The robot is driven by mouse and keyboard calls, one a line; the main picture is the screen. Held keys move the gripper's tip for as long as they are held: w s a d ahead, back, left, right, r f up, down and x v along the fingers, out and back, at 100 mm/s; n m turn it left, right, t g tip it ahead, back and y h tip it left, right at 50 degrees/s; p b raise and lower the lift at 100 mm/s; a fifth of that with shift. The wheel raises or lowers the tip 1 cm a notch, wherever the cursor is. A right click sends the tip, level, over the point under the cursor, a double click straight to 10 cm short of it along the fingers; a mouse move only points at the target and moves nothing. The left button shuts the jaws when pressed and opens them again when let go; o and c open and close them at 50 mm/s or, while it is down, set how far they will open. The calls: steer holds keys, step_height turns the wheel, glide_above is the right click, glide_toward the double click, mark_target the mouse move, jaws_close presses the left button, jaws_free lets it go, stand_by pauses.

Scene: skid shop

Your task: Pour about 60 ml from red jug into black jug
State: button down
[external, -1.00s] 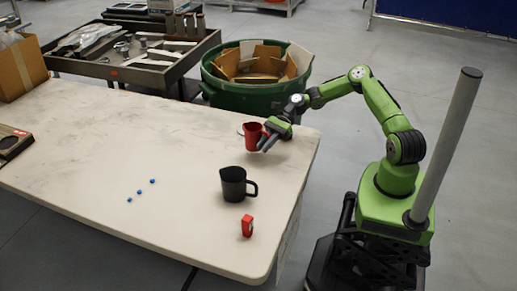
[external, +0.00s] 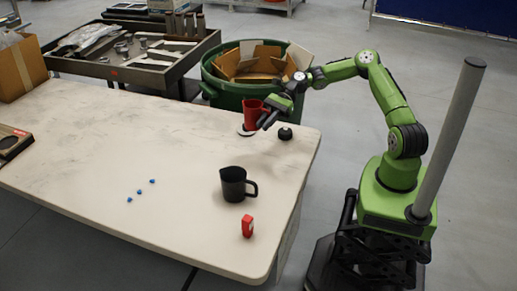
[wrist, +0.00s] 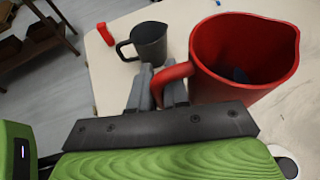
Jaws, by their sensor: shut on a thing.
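The red jug (external: 252,113) is upright at the back right of the table. In the wrist view the red jug (wrist: 228,68) fills the upper right, and something dark blue shows inside it. My gripper (external: 268,118) is shut on the red jug's handle; the wrist view shows the fingers (wrist: 160,88) on either side of it. The jug appears raised above the white round spot on the table. The black jug (external: 234,184) stands upright on the table nearer the front, its handle to the right. It also shows in the wrist view (wrist: 150,42), apart from my gripper.
A small red object (external: 247,227) stands in front of the black jug. A small black round object (external: 285,133) sits right of the red jug. Several blue bits (external: 140,192) lie at middle left. A green bin (external: 240,92) stands behind the table (external: 100,130).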

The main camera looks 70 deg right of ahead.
steer(key=s+a+r+m+t+h+p, duration=0.1)
steer(key=s+a+r+p, duration=0.15)
steer(key=a+p, duration=0.7)
steer(key=s+a+r+m+t+p, duration=0.1)
steer(key=s+a+p, duration=0.25)
steer(key=a, duration=1.35)
steer(key=s+a+f+m+p, duration=0.1)
steer(key=s+a+f+p, duration=0.15)
steer(key=s, duration=0.45)
steer(key=shift+t+h, duration=0.3)
steer(key=shift+t, duration=0.3)
steer(key=f, duration=1.2)
steer(key=shift+s+a+p, duration=0.1)
steer(key=shift+s+p, duration=0.1)
steer(key=shift+p, duration=0.1)
